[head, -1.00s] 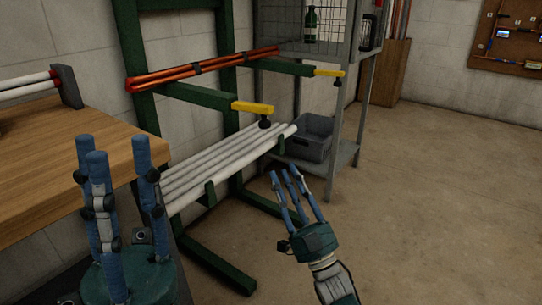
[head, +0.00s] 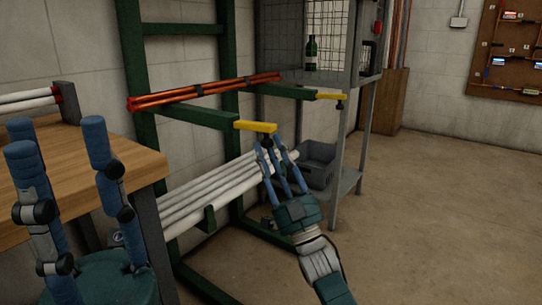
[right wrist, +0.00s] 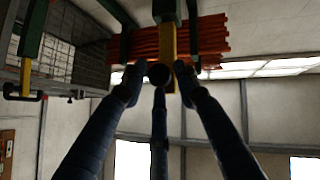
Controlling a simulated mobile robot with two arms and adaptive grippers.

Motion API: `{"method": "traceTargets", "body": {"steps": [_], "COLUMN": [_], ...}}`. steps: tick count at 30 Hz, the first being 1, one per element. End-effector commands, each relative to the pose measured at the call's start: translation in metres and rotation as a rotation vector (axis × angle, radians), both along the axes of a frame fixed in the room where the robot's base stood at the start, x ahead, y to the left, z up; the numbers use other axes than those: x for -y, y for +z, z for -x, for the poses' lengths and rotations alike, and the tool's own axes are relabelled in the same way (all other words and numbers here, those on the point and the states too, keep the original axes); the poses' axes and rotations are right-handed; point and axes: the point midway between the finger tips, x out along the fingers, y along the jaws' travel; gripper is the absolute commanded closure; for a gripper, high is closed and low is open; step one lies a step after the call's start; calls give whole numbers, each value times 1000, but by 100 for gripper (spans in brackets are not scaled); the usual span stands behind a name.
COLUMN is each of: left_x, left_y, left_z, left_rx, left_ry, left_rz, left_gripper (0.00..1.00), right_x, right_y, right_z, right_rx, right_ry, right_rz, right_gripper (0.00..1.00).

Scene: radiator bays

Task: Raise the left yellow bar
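The left yellow bar (head: 257,127) lies at the front end of a green rack arm, with a dark knob under it. In the right wrist view, the bar (right wrist: 168,45) is ahead, with its round dark knob (right wrist: 159,74) between the fingertips. My right gripper (head: 275,160) is just below the bar in the head view. Its fingers are spread; whether one touches the knob I cannot tell. The right yellow bar (head: 330,97) is on another green arm further right. My left gripper (head: 58,140) is open and empty beside the workbench.
Orange pipes (head: 205,91) lie across the green arms, and white pipes (head: 215,190) lie lower down. A wooden workbench (head: 90,180) stands at left. A grey shelf unit (head: 350,180) with a grey bin (head: 318,165) is behind. The floor at right is clear.

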Motion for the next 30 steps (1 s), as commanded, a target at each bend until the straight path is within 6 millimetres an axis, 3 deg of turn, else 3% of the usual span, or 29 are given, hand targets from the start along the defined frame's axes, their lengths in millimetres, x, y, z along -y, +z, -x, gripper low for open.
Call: {"method": "traceTargets", "body": {"steps": [7,11,12,25,30], "left_x": [0,0,0,-1,-2], "left_y": [0,0,0,7,-7], "left_z": [0,0,0,2,-9], "left_rx": [0,1,1,3,-71], "left_ry": [0,0,0,-2,-3], "left_rz": [0,0,0,5,4], "left_gripper": [68,68,68,68,68], "right_x": [0,0,0,0,1], "right_y": [0,0,0,5,9], "right_z": [0,0,0,1,1], "right_rx": [0,0,0,-7,-22], "right_ry": [0,0,0,0,0], "right_rz": [0,0,0,12,33], "right_gripper": [72,97,100,100,100]}}
